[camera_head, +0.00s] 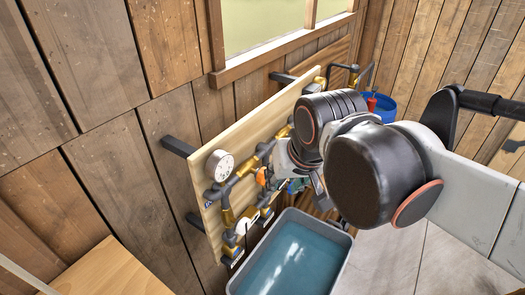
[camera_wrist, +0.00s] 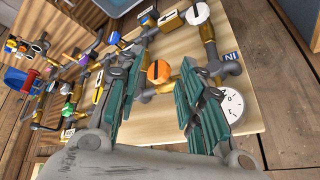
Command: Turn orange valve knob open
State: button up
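In the wrist view my gripper (camera_wrist: 162,80) is open, with one teal-padded finger to each side of the knob. Clear space shows between the knob and both fingers; I cannot tell whether the tips reach its depth. In the head view the knob is a small orange patch (camera_head: 262,176) just left of my gripper, which my arm mostly hides.
A pressure gauge (camera_head: 219,165) is on the board left of the knob. Brass pipes and other coloured valves crowd the board, including a white knob (camera_wrist: 196,13). A grey tub of water (camera_head: 291,255) stands below.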

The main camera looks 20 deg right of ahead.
jog(key=w+r+m+g, duration=0.3)
jog(key=w+r+m, duration=0.1)
jog(key=w+r, duration=0.15)
jog(key=m+g, duration=0.3)
jog(key=m, duration=0.1)
send_near(262, 171)
jog(key=f, duration=0.5)
jog(key=f+p, duration=0.1)
jog(key=f, duration=0.4)
jog(key=shift+s+f+p, duration=0.15)
jog(key=shift+s+p, duration=0.05)
jog(key=shift+p, duration=0.1)
jog(key=shift+c, duration=0.6)
grip_shut()
